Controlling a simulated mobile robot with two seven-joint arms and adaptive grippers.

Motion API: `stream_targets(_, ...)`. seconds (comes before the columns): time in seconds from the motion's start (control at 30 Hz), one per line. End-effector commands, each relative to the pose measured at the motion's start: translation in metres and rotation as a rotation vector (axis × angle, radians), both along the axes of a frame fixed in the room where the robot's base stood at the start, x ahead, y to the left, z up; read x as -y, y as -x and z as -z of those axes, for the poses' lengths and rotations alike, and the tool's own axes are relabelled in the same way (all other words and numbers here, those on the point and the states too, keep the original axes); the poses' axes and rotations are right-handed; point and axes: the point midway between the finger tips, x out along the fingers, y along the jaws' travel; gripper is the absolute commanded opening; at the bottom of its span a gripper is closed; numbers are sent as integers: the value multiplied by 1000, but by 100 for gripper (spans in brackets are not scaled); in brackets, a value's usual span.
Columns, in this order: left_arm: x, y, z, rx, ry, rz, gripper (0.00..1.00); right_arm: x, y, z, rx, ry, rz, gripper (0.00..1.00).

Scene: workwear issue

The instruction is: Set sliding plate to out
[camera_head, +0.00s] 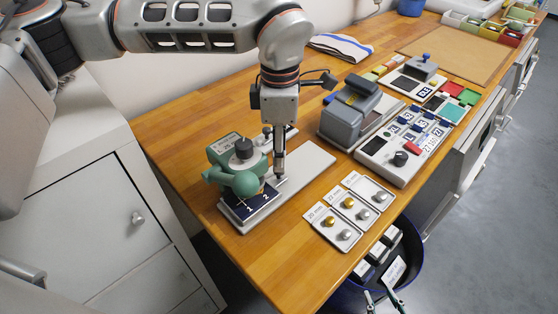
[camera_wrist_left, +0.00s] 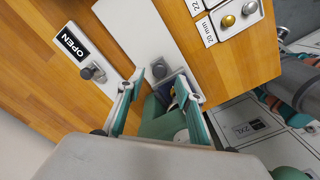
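The green device (camera_head: 236,165) with a black knob stands at the left end of a long pale base (camera_head: 305,168). A dark plate (camera_head: 247,207) marked 1 and 2 lies at its front; I take it for the sliding plate. My left gripper (camera_head: 279,176) points down just right of the device, close over the base. In the left wrist view its fingers (camera_wrist_left: 159,80) are apart, with a grey knob (camera_wrist_left: 160,68) between or just beyond the tips. Contact cannot be told. My right gripper (camera_head: 384,301) shows only its tips at the bottom edge, apart, over the bin.
A strip with an OPEN label (camera_wrist_left: 70,43) and a small knob lies beside the base. Several small plates with gold and silver knobs (camera_head: 345,222) sit to its right. A dark blue bin (camera_head: 416,262) stands beyond the table's front edge. Grey machines (camera_head: 357,108) stand farther right.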

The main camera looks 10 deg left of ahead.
Motion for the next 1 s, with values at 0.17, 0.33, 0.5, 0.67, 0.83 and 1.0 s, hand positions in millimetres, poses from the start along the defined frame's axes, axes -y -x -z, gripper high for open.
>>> stream_targets(0.17,0,0,25,-1,0,-1,36,0,0,-2,1,0,0,35)
stream_targets(0.33,0,0,37,1,1,0,36,0,0,-3,1,0,0,35)
stream_targets(0.5,0,0,39,2,1,0,36,-1,0,-3,2,-1,0,35)
stream_targets(0.67,0,0,39,2,1,0,25,-1,0,-3,2,-1,0,35)
stream_targets(0.83,0,0,39,2,0,0,0,-1,0,-3,2,-1,0,35)
stream_targets(1.0,3,-4,39,2,0,-1,0,-1,0,-3,2,-1,0,35)
